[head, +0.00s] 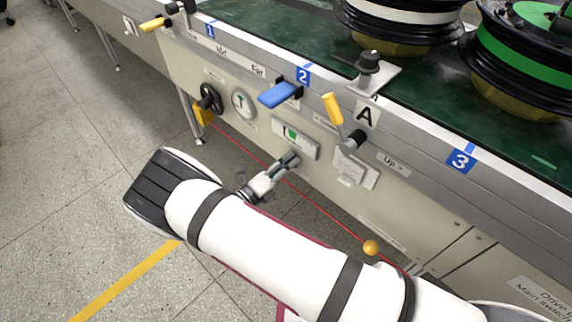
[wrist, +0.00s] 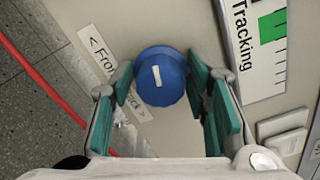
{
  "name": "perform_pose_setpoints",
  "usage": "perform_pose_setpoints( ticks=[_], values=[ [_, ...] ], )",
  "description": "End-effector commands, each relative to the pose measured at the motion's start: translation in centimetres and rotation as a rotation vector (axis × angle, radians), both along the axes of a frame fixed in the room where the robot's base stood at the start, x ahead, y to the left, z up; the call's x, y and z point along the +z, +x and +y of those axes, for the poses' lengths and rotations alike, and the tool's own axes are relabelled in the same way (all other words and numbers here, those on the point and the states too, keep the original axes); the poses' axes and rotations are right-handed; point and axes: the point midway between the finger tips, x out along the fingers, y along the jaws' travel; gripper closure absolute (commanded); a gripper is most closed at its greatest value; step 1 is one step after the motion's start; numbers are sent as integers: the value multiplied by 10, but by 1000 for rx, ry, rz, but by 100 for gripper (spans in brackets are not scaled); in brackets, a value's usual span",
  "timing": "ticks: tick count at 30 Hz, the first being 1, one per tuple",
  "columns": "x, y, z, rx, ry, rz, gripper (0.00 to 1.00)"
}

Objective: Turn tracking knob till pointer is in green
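The tracking knob (wrist: 160,75) is round and blue with a white mark, on the cream panel between "Front" and "Back" labels. My gripper (wrist: 165,90) is open around it, one teal finger on each side. A narrow gap shows at the sides; I cannot tell whether either finger touches it. In the head view my gripper (head: 288,162) is at the panel just below the tracking gauge and hides the knob. The tracking gauge (head: 295,138) has a green zone and a small dark mark left of it, too small to read surely. The wrist view shows part of the gauge (wrist: 262,50), without a visible pointer.
A red cord (head: 325,209) with a yellow ball (head: 371,247) runs along the panel below. A blue lever (head: 279,94), a yellow-handled lever (head: 333,108), a black handwheel (head: 210,98) and a round dial (head: 243,103) are nearby. Switches (wrist: 285,130) sit right of the gripper.

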Motion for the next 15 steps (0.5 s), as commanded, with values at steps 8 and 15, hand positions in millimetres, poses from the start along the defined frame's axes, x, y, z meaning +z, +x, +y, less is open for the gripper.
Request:
perform_pose_setpoints(
  ticks=[8, 15],
  values=[
    [0, -1, 0, -1, 0, 0, 47],
    [0, -15, 13, 3, 1, 1, 47]
  ],
)
